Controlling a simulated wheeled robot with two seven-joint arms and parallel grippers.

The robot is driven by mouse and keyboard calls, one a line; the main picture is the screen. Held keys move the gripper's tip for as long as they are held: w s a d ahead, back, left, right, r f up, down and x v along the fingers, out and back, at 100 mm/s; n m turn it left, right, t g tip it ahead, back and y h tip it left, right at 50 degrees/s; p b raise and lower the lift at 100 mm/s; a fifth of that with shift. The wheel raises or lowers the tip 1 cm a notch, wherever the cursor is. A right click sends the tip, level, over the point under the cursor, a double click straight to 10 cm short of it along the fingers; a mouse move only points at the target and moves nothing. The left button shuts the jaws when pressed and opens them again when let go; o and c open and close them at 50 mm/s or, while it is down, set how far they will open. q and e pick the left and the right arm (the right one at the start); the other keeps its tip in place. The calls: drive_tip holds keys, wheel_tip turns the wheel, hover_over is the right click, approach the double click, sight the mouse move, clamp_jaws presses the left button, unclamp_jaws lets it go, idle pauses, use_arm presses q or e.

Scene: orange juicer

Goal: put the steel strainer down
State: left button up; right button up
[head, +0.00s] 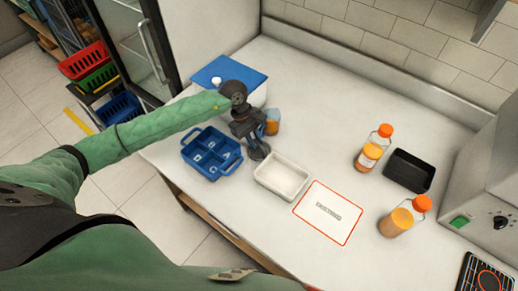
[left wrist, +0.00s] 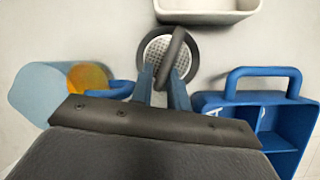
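The steel strainer (left wrist: 154,46) has a round perforated plate and a dark ring-shaped handle (left wrist: 184,40). In the left wrist view it is at the fingertips of my left gripper (left wrist: 163,82), which looks shut on the handle. In the head view my left gripper (head: 251,137) points down, with the strainer (head: 259,153) under it, between the blue caddy and the white tray. The strainer is at or just above the counter; I cannot tell whether it touches. My right gripper is not in view.
A blue divided caddy (head: 232,168) stands left of the strainer and a white tray (head: 281,178) right of it. A cup with orange contents (left wrist: 88,79) is close by.

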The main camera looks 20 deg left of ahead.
use_arm(q)
clamp_jaws()
